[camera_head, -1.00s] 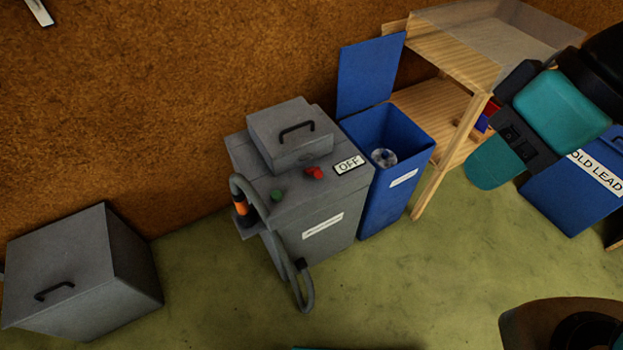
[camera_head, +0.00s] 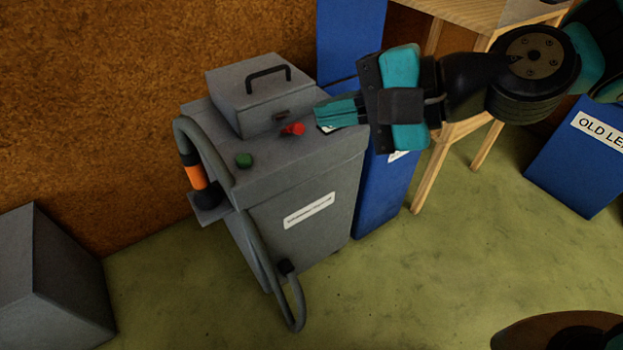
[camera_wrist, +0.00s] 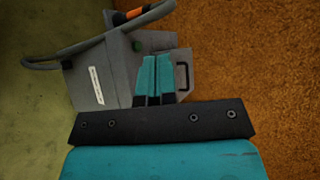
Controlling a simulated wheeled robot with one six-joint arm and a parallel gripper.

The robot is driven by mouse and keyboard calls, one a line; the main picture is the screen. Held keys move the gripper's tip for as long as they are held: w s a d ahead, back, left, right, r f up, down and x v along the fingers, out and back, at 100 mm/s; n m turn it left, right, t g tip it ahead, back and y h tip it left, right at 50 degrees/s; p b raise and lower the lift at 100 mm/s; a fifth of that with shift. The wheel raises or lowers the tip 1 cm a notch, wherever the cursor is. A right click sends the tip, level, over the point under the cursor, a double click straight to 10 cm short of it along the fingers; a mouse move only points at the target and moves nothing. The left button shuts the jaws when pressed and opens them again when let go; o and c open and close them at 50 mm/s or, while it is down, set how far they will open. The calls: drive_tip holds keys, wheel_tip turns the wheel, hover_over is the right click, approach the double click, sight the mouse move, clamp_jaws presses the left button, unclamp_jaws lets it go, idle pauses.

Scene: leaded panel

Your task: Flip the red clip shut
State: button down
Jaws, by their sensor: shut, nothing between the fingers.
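The red clip (camera_head: 292,129) sits on the top of the grey machine (camera_head: 330,205), in front of its lidded box (camera_head: 240,100). My gripper (camera_head: 318,115) is shut and empty, with its teal fingertips just to the right of the clip in the head view. I cannot tell whether they touch it. In the wrist view the shut fingers (camera_wrist: 158,60) lie over the machine top (camera_wrist: 120,60), and the clip does not show there, likely hidden behind them. The OFF label is mostly covered by my gripper.
A green button (camera_head: 244,160) and a grey hose (camera_head: 262,255) with an orange band are on the machine's left. A blue bin (camera_head: 378,210) and wooden shelf (camera_head: 450,165) stand to the right. A grey box (camera_head: 60,285) is at lower left. The floor in front is clear.

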drive_tip(key=w+f+m+t+y+b, duration=0.1)
drive_tip(key=w+f+m+t+b, duration=0.45)
drive_tip(key=f+m+b, duration=0.55)
drive_tip(key=m+t+h+b, duration=0.2)
drive_tip(key=m+t+b, duration=0.3)
drive_tip(key=m+b, duration=0.35)
approach(311, 153)
wheel_tip(311, 153, up, 3)
drive_tip(key=shift+d+r+m+p, duration=0.1)
drive_tip(key=shift+m+p, duration=0.25)
drive_tip(key=shift+p, duration=0.2)
drive_tip(key=p+x, duration=0.6)
drive_tip(key=x, duration=0.3)
drive_tip(key=shift+w, duration=0.1)
drive_tip(key=shift+w+a, duration=0.3)
drive_tip(key=shift+a, duration=0.05)
drive_tip(key=shift+g+p, duration=0.25)
drive_tip(key=shift+p, duration=0.15)
